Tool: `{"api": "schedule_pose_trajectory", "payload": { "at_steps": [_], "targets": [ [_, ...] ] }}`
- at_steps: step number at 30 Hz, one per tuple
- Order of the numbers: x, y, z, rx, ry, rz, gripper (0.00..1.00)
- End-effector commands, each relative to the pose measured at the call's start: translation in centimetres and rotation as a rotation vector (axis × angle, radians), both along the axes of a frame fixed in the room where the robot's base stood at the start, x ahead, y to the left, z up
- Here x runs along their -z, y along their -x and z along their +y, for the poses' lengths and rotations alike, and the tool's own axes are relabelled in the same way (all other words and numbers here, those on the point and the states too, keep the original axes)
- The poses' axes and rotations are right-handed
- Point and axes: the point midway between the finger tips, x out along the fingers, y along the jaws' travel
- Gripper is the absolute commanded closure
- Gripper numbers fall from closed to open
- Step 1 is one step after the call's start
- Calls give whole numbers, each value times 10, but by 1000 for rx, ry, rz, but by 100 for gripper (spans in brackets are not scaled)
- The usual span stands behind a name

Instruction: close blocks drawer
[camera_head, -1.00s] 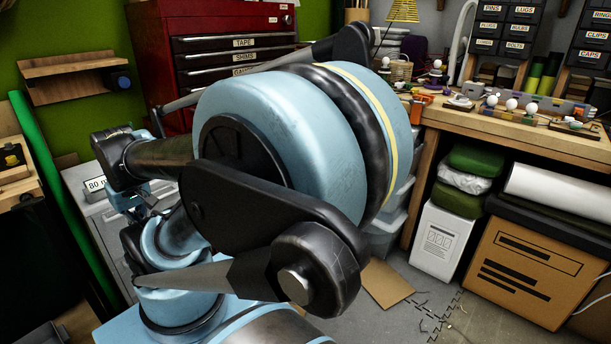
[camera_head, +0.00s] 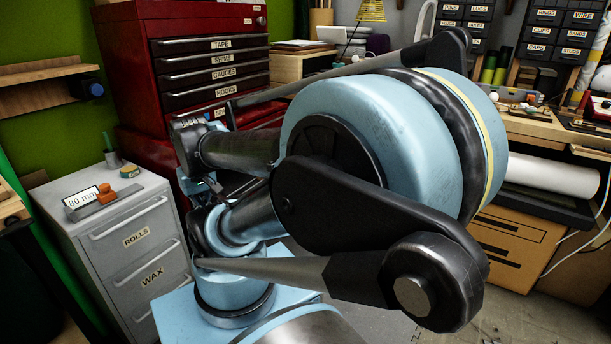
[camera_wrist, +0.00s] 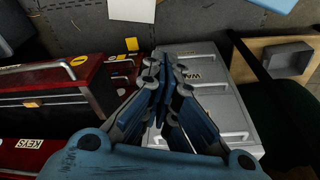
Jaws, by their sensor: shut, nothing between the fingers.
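No drawer label that I can read says blocks. The grey cabinet (camera_head: 85,222) stands at the left in the head view, with drawers labelled ROLLS (camera_head: 136,237) and WAX (camera_head: 153,275) that look shut. Its lower part is cut off or hidden by my arm. The cabinet also shows in the wrist view (camera_wrist: 222,110), behind and right of my gripper. My gripper (camera_wrist: 166,64) is shut and empty, its fingers together in front of the cabinet's left side. In the head view my arm covers much of the middle, and the fingers are hard to make out.
A red tool chest (camera_head: 130,60) stands beside the cabinet, with drawers labelled TAPE, SHIMS, GAUGES and HOOKS. A workbench (camera_head: 540,128) and a cardboard box (camera_head: 515,240) are at the right. Small items lie on the cabinet top.

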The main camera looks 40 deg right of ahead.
Motion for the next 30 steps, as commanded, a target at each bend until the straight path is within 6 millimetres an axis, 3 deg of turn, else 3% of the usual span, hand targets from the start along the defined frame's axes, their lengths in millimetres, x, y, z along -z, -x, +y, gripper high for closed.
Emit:
{"api": "schedule_pose_trajectory", "payload": {
  "at_steps": [9,14,23,30],
  "targets": [
    [0,0,0,0,0,0,100],
    [-9,4,-3,59,-12,-8,100],
    [-40,-39,-37,503,-108,17,100],
    [-58,-78,-85,928,-201,39,100]
  ]
}}
